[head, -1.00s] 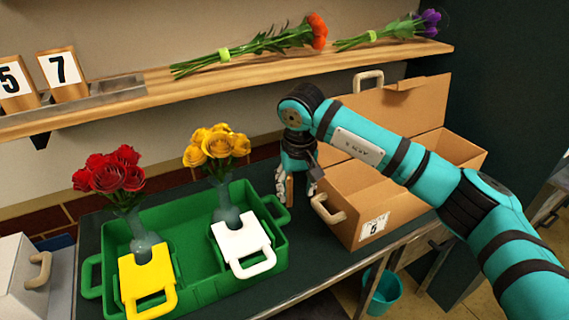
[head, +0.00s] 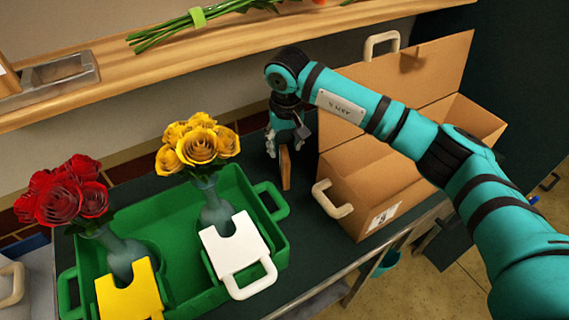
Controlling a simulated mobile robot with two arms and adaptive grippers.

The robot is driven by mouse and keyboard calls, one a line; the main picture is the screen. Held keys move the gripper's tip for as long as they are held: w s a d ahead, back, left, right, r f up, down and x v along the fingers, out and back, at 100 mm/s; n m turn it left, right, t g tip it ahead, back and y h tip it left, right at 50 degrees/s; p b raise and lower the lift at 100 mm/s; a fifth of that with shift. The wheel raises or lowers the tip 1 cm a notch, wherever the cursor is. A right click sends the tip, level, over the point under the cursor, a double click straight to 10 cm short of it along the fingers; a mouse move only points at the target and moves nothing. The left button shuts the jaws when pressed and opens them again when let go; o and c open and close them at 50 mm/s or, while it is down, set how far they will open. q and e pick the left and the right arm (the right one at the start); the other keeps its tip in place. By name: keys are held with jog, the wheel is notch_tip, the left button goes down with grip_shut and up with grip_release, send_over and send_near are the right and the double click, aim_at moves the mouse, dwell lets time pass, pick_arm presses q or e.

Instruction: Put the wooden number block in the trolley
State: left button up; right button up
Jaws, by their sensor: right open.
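A wooden block (head: 285,168) stands upright on the dark table top (head: 306,215), between the green tray and the cardboard box. I see it nearly edge-on, so its number is hidden. My right gripper (head: 286,145) is open just above the block, with its fingers around the block's top end; I cannot tell whether they touch it. My left gripper is out of view. The dark-topped table has a lower level under it (head: 322,298); I cannot tell whether this is the trolley.
The green tray (head: 278,248) holds vases with red roses (head: 62,192) and yellow roses (head: 198,146). White (head: 236,245) and yellow (head: 128,300) handled pieces sit around the vases. The open cardboard box (head: 350,205) is close on the right. A wooden shelf (head: 230,55) runs behind.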

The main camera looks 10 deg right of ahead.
aim_at(284, 160)
jog(key=shift+w+f, duration=0.15)
jog(key=shift+f, duration=0.6)
jog(key=shift+w+f, duration=0.1)
jog(key=shift+f, duration=0.6)
grip_shut()
